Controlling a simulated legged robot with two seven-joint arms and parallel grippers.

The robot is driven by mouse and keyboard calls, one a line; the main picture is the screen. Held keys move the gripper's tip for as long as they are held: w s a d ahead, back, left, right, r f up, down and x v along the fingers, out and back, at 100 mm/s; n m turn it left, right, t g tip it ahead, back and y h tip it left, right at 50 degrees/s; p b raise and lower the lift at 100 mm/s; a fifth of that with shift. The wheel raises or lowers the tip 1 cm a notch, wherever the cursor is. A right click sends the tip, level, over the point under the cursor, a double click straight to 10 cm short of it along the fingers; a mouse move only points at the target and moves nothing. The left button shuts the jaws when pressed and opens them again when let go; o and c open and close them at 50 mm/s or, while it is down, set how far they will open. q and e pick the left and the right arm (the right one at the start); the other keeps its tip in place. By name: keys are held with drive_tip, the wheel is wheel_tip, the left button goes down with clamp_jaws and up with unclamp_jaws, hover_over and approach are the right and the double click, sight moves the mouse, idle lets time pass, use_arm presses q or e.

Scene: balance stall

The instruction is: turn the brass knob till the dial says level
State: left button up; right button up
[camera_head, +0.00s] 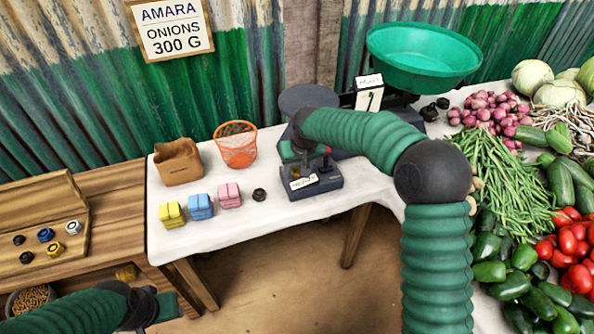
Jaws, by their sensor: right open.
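The balance has a green pan (422,48) at right, a dark plate (308,97) at left, and a white dial (370,99) with a dark needle between them. I cannot read whether the needle is level. A dark box (318,185) with a white label stands at the front of the balance. A small brass-coloured part, likely the knob (326,168), shows on it, partly hidden. My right gripper (306,156) is open, pointing down over this box; I cannot tell whether it touches the knob. My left gripper (150,307) is low at left, over the floor, its jaws unclear.
Yellow, blue (201,206) and pink blocks, a dark weight (259,195), a brown box (178,162) and an orange basket (236,144) stand on the white table. Vegetables (500,185) fill the right side. A wooden tray (45,225) holds several small weights at left.

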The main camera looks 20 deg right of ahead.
sight(297, 170)
drive_tip(key=x, duration=0.4)
drive_tip(key=shift+d, duration=0.15)
drive_tip(key=shift+r, duration=0.1)
clamp_jaws()
